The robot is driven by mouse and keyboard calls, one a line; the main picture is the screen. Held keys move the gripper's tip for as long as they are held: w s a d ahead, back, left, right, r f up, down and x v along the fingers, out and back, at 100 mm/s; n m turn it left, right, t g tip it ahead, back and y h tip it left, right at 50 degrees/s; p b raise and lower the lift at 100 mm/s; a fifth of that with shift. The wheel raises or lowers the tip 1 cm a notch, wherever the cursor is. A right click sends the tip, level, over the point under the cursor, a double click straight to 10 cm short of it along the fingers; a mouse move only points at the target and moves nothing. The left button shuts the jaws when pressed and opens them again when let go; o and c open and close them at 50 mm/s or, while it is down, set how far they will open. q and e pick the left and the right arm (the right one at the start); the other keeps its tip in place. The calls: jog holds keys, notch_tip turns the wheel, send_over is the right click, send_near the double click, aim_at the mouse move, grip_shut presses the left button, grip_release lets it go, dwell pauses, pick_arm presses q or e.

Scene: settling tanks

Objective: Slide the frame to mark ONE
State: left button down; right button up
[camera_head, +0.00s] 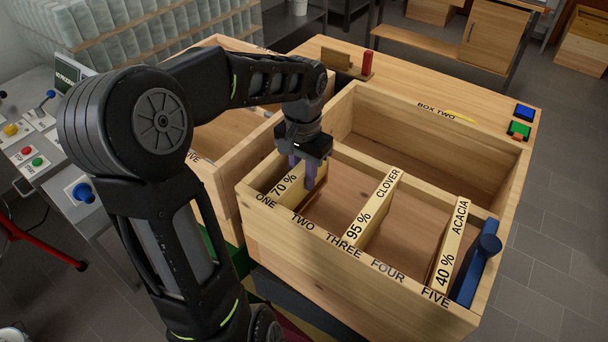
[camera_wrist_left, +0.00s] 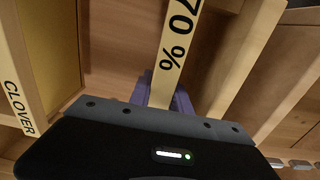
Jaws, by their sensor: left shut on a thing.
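The wooden frame labelled 70 % (camera_head: 284,187) stands in the front part of box two (camera_head: 345,275), its front end close to mark ONE (camera_head: 265,201), on the side toward mark TWO (camera_head: 302,223). I cannot tell whether it lines up exactly with ONE. My left gripper (camera_head: 303,173) is shut on this frame from above, its purple fingers on either side. The frame's label also shows between the fingers in the left wrist view (camera_wrist_left: 177,50). The rest of its label is hidden by the gripper. My right gripper is not in view.
The 95 % CLOVER frame (camera_head: 373,208) stands near THREE and the 40 % ACACIA frame (camera_head: 450,243) near FIVE. A blue part with a round knob (camera_head: 488,244) is at the right end. Another wooden box (camera_head: 210,150) stands left. The box's rear compartment looks empty.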

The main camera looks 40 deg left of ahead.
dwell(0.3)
pick_arm(q)
jog(key=c, duration=1.1)
grip_release()
notch_tip(320, 180, up, 8)
jog(key=shift+f+b, duration=0.1)
jog(key=shift+b, duration=0.4)
